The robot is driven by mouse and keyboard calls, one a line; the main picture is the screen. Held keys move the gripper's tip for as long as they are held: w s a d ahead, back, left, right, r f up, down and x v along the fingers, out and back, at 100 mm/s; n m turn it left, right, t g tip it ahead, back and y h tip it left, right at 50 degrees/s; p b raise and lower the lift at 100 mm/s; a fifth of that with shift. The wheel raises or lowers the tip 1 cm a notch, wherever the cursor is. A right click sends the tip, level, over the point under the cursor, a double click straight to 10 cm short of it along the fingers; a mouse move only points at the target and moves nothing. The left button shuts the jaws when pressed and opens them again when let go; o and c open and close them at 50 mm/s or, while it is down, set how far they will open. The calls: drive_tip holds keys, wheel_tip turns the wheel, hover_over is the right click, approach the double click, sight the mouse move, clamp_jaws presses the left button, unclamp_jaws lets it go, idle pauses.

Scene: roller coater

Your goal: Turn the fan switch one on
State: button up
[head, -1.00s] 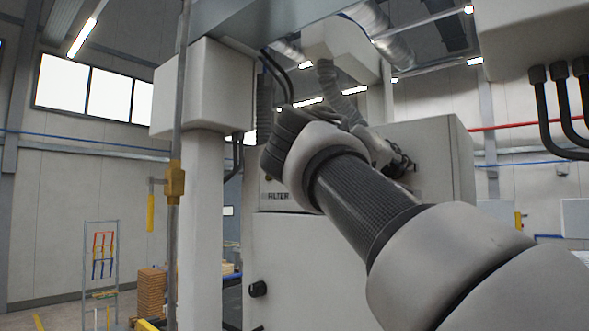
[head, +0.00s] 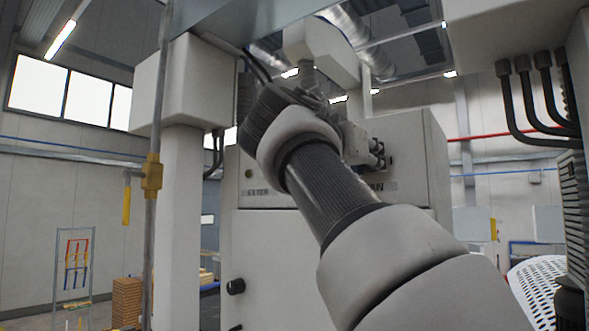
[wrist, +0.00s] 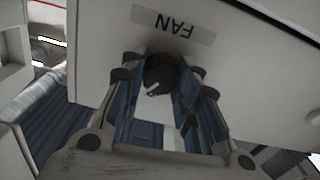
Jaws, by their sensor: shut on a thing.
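The fan switch (wrist: 160,76) is a round black knob with a small light mark. It sits on a pale panel below an upside-down FAN label (wrist: 173,24) in the wrist view. My gripper (wrist: 162,80) has its two fingers on either side of the knob and is shut on it. In the head view my gripper (head: 368,155) is at the front of the pale cabinet (head: 277,260), above the partly hidden FAN label (head: 381,186). The switch itself is hidden there behind my gripper and wrist.
A FILTER label (head: 258,191) on the same cabinet is partly covered by my arm. A pipe with a yellow-handled valve (head: 152,175) stands at the left. Black cables (head: 540,110) hang from a box at the upper right. A white perforated object (head: 540,285) is at the lower right.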

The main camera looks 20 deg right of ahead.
drive_tip(key=m+b, duration=0.2)
drive_tip(key=m, duration=0.9)
drive_tip(key=shift+s, duration=0.1)
drive_tip(key=shift+r, duration=0.1)
idle(0.4)
drive_tip(key=o, duration=1)
drive_tip(key=shift+s, duration=0.1)
drive_tip(key=shift+o, duration=0.3)
drive_tip(key=v, duration=1.2)
